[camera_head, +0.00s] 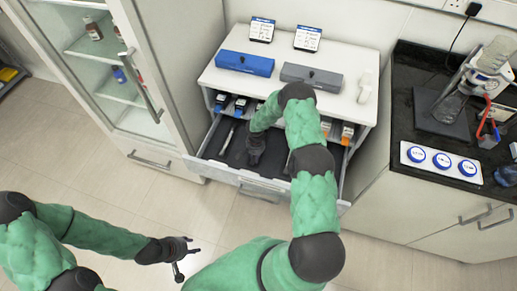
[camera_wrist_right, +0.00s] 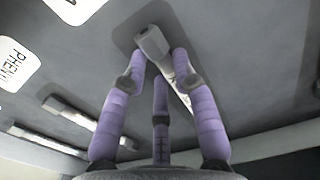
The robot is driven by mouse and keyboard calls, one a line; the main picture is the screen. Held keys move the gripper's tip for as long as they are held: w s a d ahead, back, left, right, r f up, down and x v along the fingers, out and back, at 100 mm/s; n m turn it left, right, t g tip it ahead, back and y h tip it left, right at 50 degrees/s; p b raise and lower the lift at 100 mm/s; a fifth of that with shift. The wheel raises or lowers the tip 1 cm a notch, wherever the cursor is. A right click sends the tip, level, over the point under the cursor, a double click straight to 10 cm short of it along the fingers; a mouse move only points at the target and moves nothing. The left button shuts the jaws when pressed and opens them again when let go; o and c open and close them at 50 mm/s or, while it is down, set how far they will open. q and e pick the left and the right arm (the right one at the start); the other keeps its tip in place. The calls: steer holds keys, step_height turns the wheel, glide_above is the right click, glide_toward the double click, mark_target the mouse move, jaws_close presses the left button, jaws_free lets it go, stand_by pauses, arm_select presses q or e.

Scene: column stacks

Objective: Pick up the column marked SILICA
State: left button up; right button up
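The open drawer (camera_head: 262,183) has a dark insert with slots. My right gripper (camera_head: 256,150) reaches down into it. In the right wrist view, my purple right fingers (camera_wrist_right: 160,62) are spread, straddling a pale column (camera_wrist_right: 153,42) that lies in a slot. Part of that column is hidden behind the fingers, and I cannot read its marking. A label reading "PHENY..." (camera_wrist_right: 14,62) is cut off at the left edge. Other pale columns (camera_wrist_right: 70,113) lie at the lower left. I cannot see which is SILICA. My left gripper (camera_head: 186,259) is open and empty above the floor.
A blue case (camera_head: 245,63) and a grey case (camera_head: 311,76) stand on the white cabinet top above the drawer. Small boxes (camera_head: 240,105) sit on the shelf just above the drawer. A glass-door cabinet (camera_head: 110,70) is left, a black bench (camera_head: 425,125) right. The floor is clear.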

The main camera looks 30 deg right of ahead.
jaws_close()
